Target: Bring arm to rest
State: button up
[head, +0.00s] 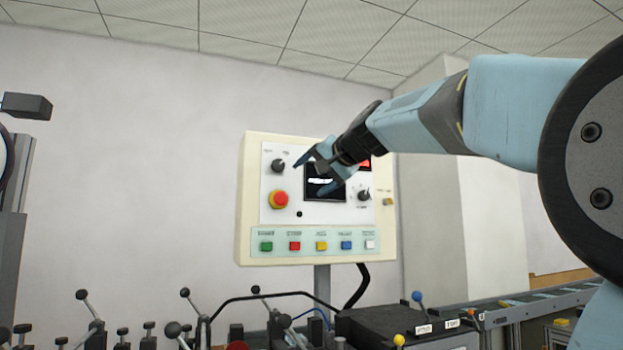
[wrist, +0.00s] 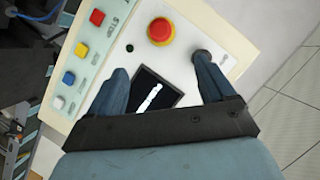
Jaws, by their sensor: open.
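My arm reaches in from the right in the head view, with my gripper (head: 308,178) in front of a cream control panel (head: 245,215). In the wrist view my gripper (wrist: 163,72) is open, its two blue fingers apart with nothing between them. The fingers overlap the panel's dark screen (wrist: 152,90) and a black knob (wrist: 202,57) in the picture. Whether a finger touches the knob I cannot tell. The red emergency button on its yellow ring (head: 279,199) lies left of the gripper in the head view, and it shows in the wrist view (wrist: 160,31).
A row of coloured buttons (head: 321,246) runs along the panel's lower edge. Below stand machine levers with ball knobs (head: 185,293) and a dark box (head: 385,325). A conveyor (head: 540,296) runs at the right.

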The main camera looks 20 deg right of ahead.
dwell(0.3)
jog(key=s+a+f+n+g+h, duration=0.1)
jog(key=s+f+n+g, duration=0.1)
jog(key=s+f, duration=0.6)
jog(key=s+a+f+n+g+h, duration=0.1)
jog(key=s+f, duration=0.7)
jog(key=f, duration=1.2)
jog(key=s+a+f+n+g+h, duration=0.1)
jog(key=s+f+g, duration=0.4)
jog(key=f, duration=0.9)
jog(key=s+n+h, duration=0.1)
jog(key=s+n, duration=0.1)
jog(key=s, duration=0.1)
jog(key=shift+s+f+g, duration=0.15)
jog(key=shift+s+g, duration=0.15)
jog(key=shift+a, duration=0.1)
jog(key=shift+c, duration=0.5)
